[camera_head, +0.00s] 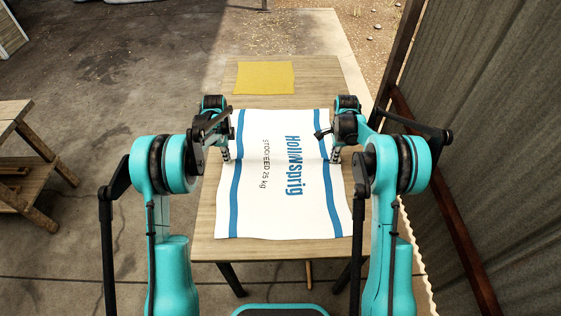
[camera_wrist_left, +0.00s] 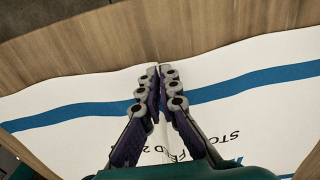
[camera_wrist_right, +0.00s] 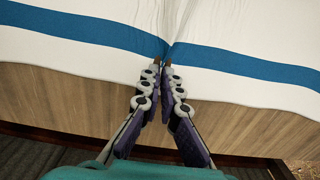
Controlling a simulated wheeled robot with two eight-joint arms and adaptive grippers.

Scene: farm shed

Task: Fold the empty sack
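The empty sack (camera_head: 262,205) is white with blue stripes and blue print. It lies spread over the table (camera_head: 205,225), with a faint crease across its middle between my grippers. My left gripper (camera_head: 227,157) is at the sack's left edge; in the left wrist view its fingers (camera_wrist_left: 160,75) are closed together on the cloth, which puckers there. My right gripper (camera_head: 334,157) is at the right edge; in the right wrist view its fingers (camera_wrist_right: 166,68) are closed on a pinch of cloth near the blue stripe. The cloth between the fingertips is mostly hidden.
A yellow mat (camera_head: 264,77) lies flat at the far end of the table. A corrugated wall (camera_head: 487,120) with posts stands close on the right. A wooden bench (camera_head: 25,165) stands at the left, apart from the table.

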